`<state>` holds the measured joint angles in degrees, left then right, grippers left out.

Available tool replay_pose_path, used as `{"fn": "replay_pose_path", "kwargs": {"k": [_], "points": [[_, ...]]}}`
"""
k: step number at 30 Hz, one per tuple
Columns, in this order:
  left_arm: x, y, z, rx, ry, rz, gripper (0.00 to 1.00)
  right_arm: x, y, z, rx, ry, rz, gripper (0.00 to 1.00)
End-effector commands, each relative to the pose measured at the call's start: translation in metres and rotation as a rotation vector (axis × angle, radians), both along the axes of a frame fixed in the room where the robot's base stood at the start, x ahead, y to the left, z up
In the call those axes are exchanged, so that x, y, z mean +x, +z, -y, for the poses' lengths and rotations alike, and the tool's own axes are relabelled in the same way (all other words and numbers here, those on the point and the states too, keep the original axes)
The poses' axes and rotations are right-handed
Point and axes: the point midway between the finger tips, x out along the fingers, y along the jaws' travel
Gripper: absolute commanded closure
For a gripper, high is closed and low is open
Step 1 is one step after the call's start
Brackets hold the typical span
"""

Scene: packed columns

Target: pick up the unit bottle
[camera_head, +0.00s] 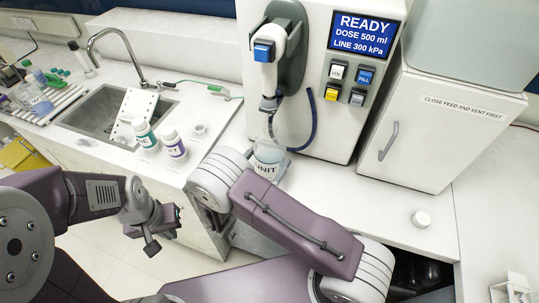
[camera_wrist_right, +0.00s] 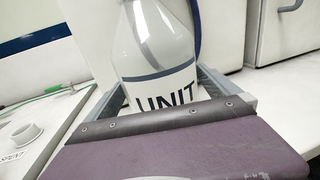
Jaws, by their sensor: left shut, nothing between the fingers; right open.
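The unit bottle (camera_head: 268,158), clear with a pale liquid and marked UNIT, stands on the counter below the dispenser nozzle. My right forearm covers its lower part in the head view. In the right wrist view the unit bottle (camera_wrist_right: 160,50) is upright and close, its lower end hidden behind my wrist. My right gripper (camera_wrist_right: 163,88) is open, with one grey finger on each side of the bottle. I cannot tell whether the fingers touch it. My left gripper (camera_head: 155,232) is shut and empty, over the floor in front of the counter.
The dispenser (camera_head: 335,130) stands directly behind the bottle, with a blue hose (camera_head: 312,120) beside it. Two white labelled bottles (camera_head: 174,146) stand left, near the sink (camera_head: 100,120). A white cabinet (camera_head: 440,130) stands right.

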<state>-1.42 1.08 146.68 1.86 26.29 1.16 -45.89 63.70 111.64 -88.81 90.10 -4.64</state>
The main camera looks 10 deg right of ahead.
Motion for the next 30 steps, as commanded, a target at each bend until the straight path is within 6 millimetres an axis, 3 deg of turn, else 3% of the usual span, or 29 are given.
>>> {"fn": "replay_pose_path", "kwargs": {"k": [8, 17, 30], "points": [[0.000, 0.001, 0.000, 0.000, 0.000, 0.000, 1.00, 0.005, -0.001, 0.005, 0.000, 0.001, 0.000, 0.00], [0.000, 0.001, 0.000, 0.000, 0.000, 0.000, 1.00, 0.005, 0.000, 0.005, -0.001, 0.000, 0.001, 0.81], [0.000, 0.010, 0.000, 0.000, 0.000, 0.000, 1.00, 0.005, 0.012, 0.004, -0.001, -0.003, 0.004, 0.83]]}}
